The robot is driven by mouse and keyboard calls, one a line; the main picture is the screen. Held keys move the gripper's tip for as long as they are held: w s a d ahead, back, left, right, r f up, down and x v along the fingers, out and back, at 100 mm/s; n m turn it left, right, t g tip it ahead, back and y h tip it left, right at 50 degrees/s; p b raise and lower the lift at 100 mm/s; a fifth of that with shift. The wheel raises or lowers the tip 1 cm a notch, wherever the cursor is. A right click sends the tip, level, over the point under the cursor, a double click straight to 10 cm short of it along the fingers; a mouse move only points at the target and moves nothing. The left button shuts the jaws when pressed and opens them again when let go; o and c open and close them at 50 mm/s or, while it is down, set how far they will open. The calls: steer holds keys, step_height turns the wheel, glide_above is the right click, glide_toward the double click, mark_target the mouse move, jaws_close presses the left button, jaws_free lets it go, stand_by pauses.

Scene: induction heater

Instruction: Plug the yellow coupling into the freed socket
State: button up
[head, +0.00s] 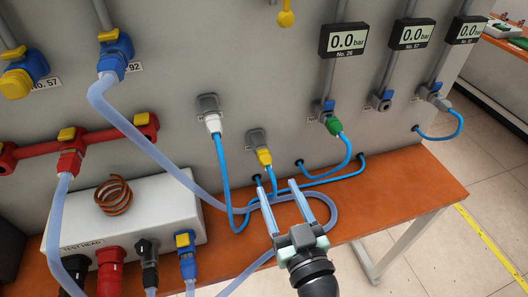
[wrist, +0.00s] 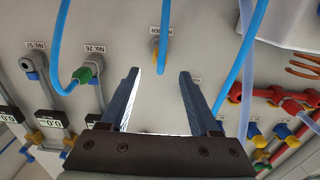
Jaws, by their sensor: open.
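The yellow coupling (head: 264,156) sits in a grey wall holder low on the panel, with a blue hose hanging from it. It also shows in the wrist view (wrist: 156,46), ahead of my fingertips. An empty grey socket (head: 381,100) is on the panel below the middle gauge; it shows in the wrist view (wrist: 32,67) under a label reading No. 57. My gripper (head: 276,184) is open and empty, below and in front of the yellow coupling. In the wrist view the fingers (wrist: 160,74) are apart with bare panel between them.
A green coupling (head: 333,125) is in the socket left of the empty one. A white coupling (head: 212,122) is in a holder to the left. Looped hoses (head: 328,212) lie on the orange bench (head: 400,192) around my gripper. A white test head box (head: 160,212) stands at left.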

mark_target(268, 168)
steer(key=shift+w, duration=0.1)
steer(key=x, duration=0.7)
steer(key=shift+f+p, duration=0.1)
steer(key=shift+p, duration=0.3)
steer(key=shift+x, duration=0.95)
steer(key=shift+b, duration=0.9)
jaws_close()
stand_by(1.3)
steer(key=shift+b+v, duration=0.65)
steer(key=shift+v, duration=2.4)
